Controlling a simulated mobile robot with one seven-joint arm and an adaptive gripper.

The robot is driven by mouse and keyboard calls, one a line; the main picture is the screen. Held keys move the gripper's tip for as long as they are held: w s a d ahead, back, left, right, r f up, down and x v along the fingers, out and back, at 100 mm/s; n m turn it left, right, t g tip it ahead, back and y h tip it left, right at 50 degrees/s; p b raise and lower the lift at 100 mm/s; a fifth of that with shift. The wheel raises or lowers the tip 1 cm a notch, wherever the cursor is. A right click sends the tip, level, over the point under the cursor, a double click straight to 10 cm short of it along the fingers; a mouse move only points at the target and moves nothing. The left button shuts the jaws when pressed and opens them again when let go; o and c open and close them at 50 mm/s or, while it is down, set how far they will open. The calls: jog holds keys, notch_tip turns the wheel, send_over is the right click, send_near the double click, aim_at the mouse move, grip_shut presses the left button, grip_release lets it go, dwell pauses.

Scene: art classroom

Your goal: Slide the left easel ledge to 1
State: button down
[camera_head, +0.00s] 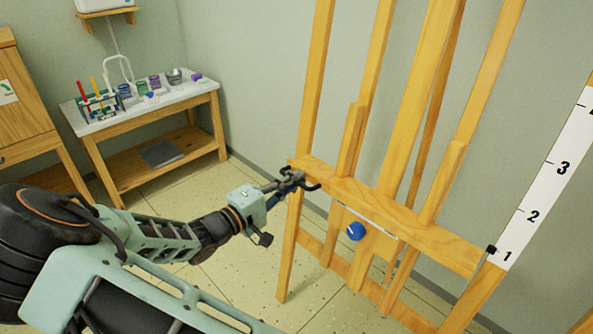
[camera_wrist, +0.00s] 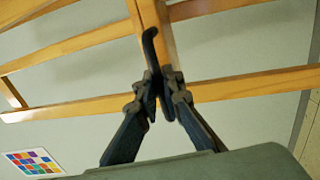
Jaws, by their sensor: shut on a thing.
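The wooden easel ledge (camera_head: 405,215) runs across the easel (camera_head: 415,100) from its left end down to the lower right. A black pointer (camera_head: 491,250) at its right end sits beside the 1 on a white number scale (camera_head: 540,190). My gripper (camera_head: 291,181) is at the ledge's left end. It is shut on a dark curved handle (camera_head: 313,186). The wrist view shows my gripper (camera_wrist: 160,92) closed around this handle (camera_wrist: 150,45), in front of wooden bars. A blue knob (camera_head: 355,231) is below the ledge. The exact contact is small and partly hidden.
A wooden side table (camera_head: 150,120) with several jars and a tube rack stands at the back left. A wooden cabinet (camera_head: 22,100) is beside it. The tiled floor (camera_head: 240,255) between the table and the easel is clear. A colour chart (camera_wrist: 32,162) shows in the wrist view.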

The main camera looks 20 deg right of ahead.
jog(key=shift+f, duration=0.35)
jog(key=c, duration=2.1)
grip_release()
jog(key=shift+a, duration=0.1)
jog(key=shift+r, duration=0.1)
jog(key=v, duration=1.2)
